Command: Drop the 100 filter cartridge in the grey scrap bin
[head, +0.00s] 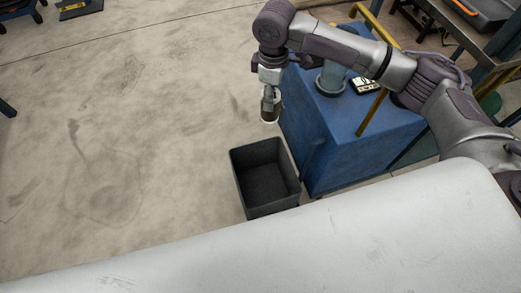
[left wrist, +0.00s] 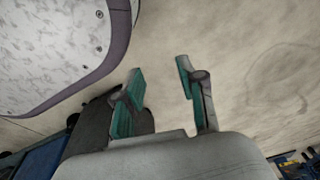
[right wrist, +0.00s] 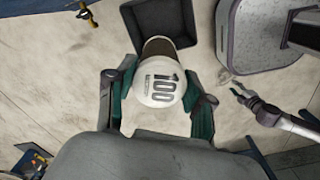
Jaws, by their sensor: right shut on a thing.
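The filter cartridge (right wrist: 161,83) is a pale cylinder with a dark band and "100" printed on its end. My right gripper (right wrist: 160,100) is shut on it, one finger on each side. In the head view the cartridge (head: 269,116) hangs below my right gripper (head: 270,94), partly hidden by the fingers. The grey scrap bin (head: 257,211) stands on the floor, open at the top, lower in the picture than the cartridge. The bin also shows beyond the cartridge in the right wrist view (right wrist: 137,26). My left gripper (left wrist: 160,88) is open and empty.
A blue cabinet (head: 355,155) stands right beside the bin, with a small display device (head: 364,85) on top. A yellow rail (head: 372,112) runs up in front of it. The concrete floor (head: 130,130) left of the bin is clear.

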